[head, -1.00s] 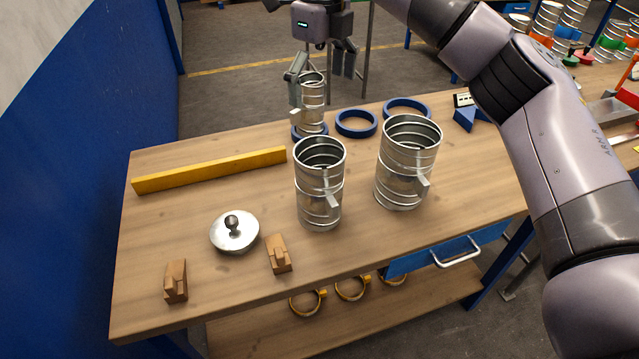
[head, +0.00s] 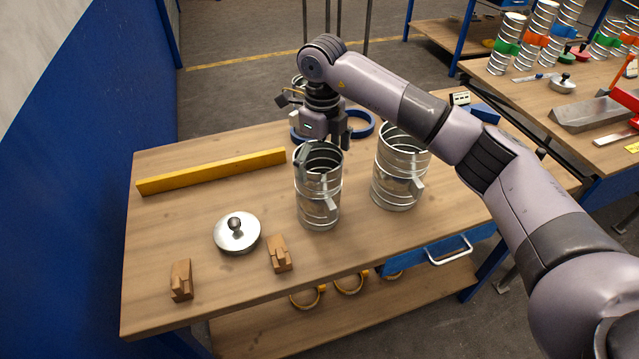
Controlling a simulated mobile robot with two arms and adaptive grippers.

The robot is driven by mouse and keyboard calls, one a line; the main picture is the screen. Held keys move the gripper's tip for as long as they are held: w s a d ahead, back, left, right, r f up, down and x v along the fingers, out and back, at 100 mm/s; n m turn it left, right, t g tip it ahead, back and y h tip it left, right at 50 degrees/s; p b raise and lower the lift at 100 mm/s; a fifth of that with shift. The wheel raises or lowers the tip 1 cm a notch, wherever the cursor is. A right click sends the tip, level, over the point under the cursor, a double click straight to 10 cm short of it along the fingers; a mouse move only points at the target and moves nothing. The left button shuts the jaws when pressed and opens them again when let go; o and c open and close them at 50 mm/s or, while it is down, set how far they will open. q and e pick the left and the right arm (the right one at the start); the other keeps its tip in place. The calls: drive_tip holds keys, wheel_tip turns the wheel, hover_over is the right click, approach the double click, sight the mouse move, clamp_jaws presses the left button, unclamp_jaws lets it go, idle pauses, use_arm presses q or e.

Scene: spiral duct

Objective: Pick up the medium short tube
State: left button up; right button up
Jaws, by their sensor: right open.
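The medium short tube (head: 318,200), a ribbed silver metal cylinder with a small side tab, stands upright in the middle of the bench. My right gripper (head: 325,150) is at its top, pointing down, open. One finger shows at the left part of the tube's rim, the other just beyond the right rear of the rim. I cannot tell whether either finger touches the tube. A wider short tube (head: 397,185) stands upright to the right, partly behind my arm. My left gripper is not in view.
A yellow bar (head: 212,171), a silver lid (head: 237,233) with a dark knob and two wooden blocks (head: 279,254) (head: 181,280) lie on the bench (head: 160,220). A blue ring (head: 361,123) lies behind the tubes. A blue wall (head: 60,200) stands at left.

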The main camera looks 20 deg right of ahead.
drive_tip(key=shift+f, duration=0.9)
drive_tip(key=shift+r, duration=0.1)
drive_tip(key=c, duration=1.7)
